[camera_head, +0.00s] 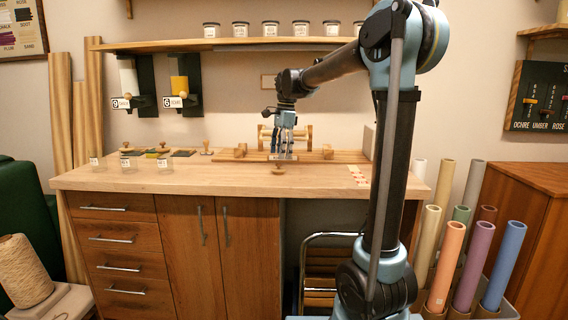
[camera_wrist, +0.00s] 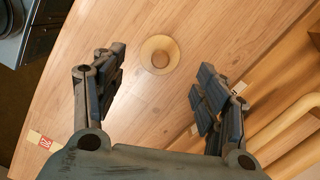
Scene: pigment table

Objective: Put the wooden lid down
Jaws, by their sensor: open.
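The wooden lid (camera_wrist: 148,48), a small round disc with a knob in its middle, lies on the wooden tabletop in the wrist view. In the head view it shows as a small wooden piece (camera_head: 278,170) near the table's front edge. My gripper (camera_wrist: 160,85) is open and empty in the wrist view, its fingers spread on either side of the lid and apart from it. In the head view my gripper (camera_head: 284,155) is above the table, behind the lid.
A wooden rack with rails (camera_head: 300,135) stands behind my gripper. Several glass jars (camera_head: 165,165) stand at the table's left. A shelf with several lidded jars (camera_head: 270,30) hangs above. The table (camera_head: 220,178) is clear left of the lid.

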